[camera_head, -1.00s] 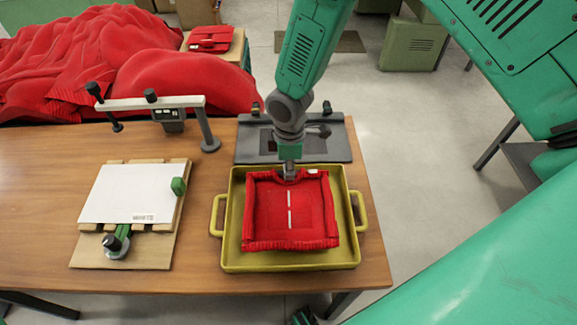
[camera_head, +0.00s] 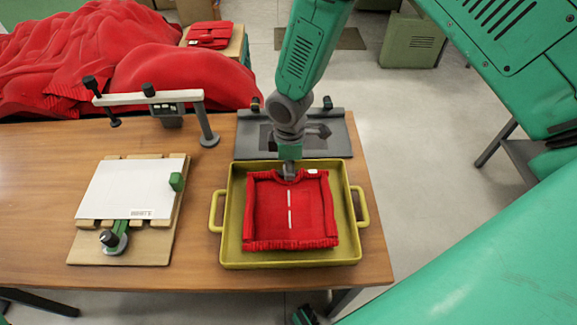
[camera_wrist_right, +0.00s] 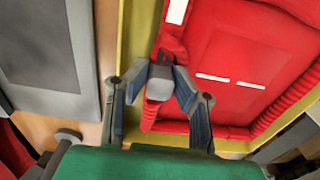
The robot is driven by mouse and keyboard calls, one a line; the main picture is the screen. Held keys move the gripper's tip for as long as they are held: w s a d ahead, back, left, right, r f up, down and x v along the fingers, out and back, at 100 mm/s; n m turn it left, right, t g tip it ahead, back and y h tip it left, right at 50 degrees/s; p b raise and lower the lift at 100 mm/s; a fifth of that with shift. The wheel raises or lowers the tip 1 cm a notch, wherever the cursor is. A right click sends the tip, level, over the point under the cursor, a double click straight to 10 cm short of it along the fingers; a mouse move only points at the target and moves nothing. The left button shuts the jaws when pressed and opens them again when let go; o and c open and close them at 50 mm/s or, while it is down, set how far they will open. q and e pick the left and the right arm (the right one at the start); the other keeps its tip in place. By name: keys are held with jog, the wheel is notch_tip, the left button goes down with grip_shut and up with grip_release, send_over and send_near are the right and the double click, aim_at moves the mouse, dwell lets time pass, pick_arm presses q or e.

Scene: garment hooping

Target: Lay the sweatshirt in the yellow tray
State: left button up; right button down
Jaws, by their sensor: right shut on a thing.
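The red sweatshirt (camera_head: 268,215) is folded into a squarish shape with two white dashes down its middle. It lies inside the rim of the yellow tray (camera_head: 228,258) in the head view. My right gripper (camera_head: 289,177) is at the sweatshirt's far edge, near the collar, shut on its fabric. In the right wrist view the gripper (camera_wrist_right: 163,75) pinches a bunched red fold, and the sweatshirt (camera_wrist_right: 250,55) spreads to the right beside the tray's yellow edge (camera_wrist_right: 141,30). The contact under the sweatshirt is hidden.
A dark grey plate (camera_head: 245,140) lies behind the tray. A wooden board with a white panel (camera_head: 130,188) is to the left, with a white-barred stand (camera_head: 150,98) behind it. Red cloth (camera_head: 100,60) is heaped beyond the table (camera_head: 30,200). Bare tabletop separates board and tray.

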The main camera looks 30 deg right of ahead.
jog(key=shift+f+b, duration=0.75)
jog(key=shift+f, duration=0.5)
jog(key=c, duration=1.3)
grip_release()
jog(key=shift+r, duration=0.1)
notch_tip(320, 180, up, 8)
jog(key=p, duration=0.7)
